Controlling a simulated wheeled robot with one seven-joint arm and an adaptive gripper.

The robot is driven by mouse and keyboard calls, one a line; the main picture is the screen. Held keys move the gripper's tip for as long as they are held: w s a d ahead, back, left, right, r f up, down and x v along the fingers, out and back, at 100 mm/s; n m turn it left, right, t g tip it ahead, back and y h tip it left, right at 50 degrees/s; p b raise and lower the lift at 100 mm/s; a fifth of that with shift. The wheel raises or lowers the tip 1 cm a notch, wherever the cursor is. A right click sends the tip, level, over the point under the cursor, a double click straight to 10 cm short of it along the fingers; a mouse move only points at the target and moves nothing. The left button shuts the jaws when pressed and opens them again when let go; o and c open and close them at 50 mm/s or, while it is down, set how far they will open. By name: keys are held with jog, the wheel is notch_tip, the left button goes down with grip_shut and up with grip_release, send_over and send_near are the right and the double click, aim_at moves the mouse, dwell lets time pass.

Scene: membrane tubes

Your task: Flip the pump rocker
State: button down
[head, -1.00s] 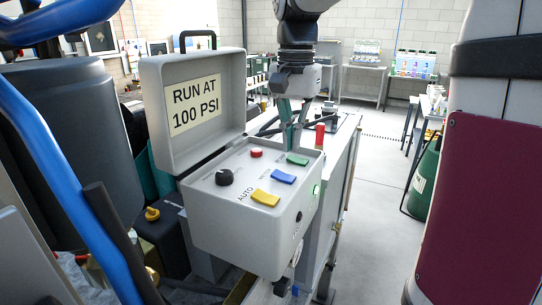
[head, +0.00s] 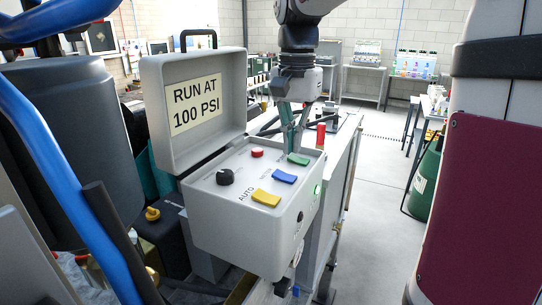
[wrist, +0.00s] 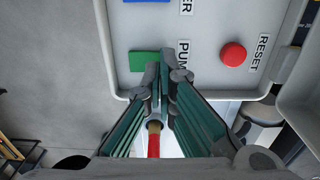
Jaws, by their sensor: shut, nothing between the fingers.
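The pump rocker is the green rocker (head: 298,159) at the back right of the grey control box's (head: 230,230) top panel. In the wrist view the green rocker (wrist: 142,61) lies beside the partly covered "PUMP" lettering. My gripper (head: 291,149) points down at the rocker's back edge, its fingers together with nothing between them. In the wrist view the fingertips (wrist: 161,60) cover the rocker's right end. I cannot tell whether they touch it. A green lamp (head: 317,190) on the box's right side looks dim.
A blue rocker (head: 284,176), a yellow rocker (head: 265,198), a red reset button (head: 257,153) and a black knob (head: 224,177) share the panel. The open lid (head: 194,95) stands upright at the left.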

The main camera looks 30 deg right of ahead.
aim_at(293, 157)
jog(key=shift+f, duration=0.75)
dwell(0.3)
jog(key=shift+r+p, duration=1.5)
jog(key=shift+r, duration=2.05)
